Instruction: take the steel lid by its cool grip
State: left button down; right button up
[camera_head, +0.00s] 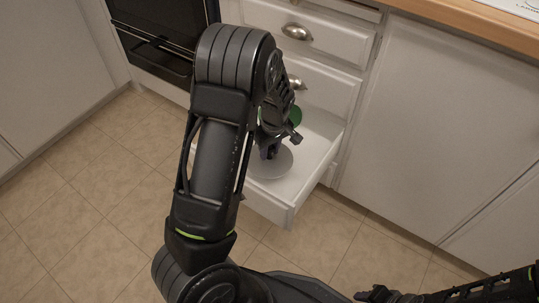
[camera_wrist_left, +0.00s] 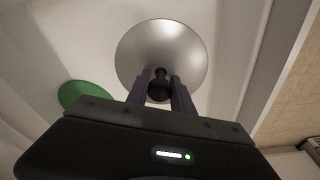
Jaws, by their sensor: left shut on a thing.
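The steel lid (camera_wrist_left: 160,42) is a round grey disc with a black knob (camera_wrist_left: 159,88) in the middle. It also shows in the head view (camera_head: 277,165), inside the open white drawer (camera_head: 268,207), partly hidden by my left arm. My left gripper (camera_wrist_left: 160,82) has its two fingers on either side of the knob and is shut on it. In the head view the left gripper (camera_head: 270,150) is small and dark, over the lid. My right gripper (camera_head: 376,294) shows at the bottom edge, dark and too unclear to read its jaws.
A green round thing (camera_wrist_left: 82,92) lies in the same drawer beside the lid; it also shows in the head view (camera_head: 295,116). Closed drawers (camera_head: 330,42) stand above, a dark oven (camera_head: 165,40) to the left. The tiled floor (camera_head: 90,190) is clear.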

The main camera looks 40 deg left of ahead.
pick_arm(q)
notch_tip(320, 180, up, 4)
jog(key=shift+r+p, duration=0.1)
jog(key=shift+p, duration=0.4)
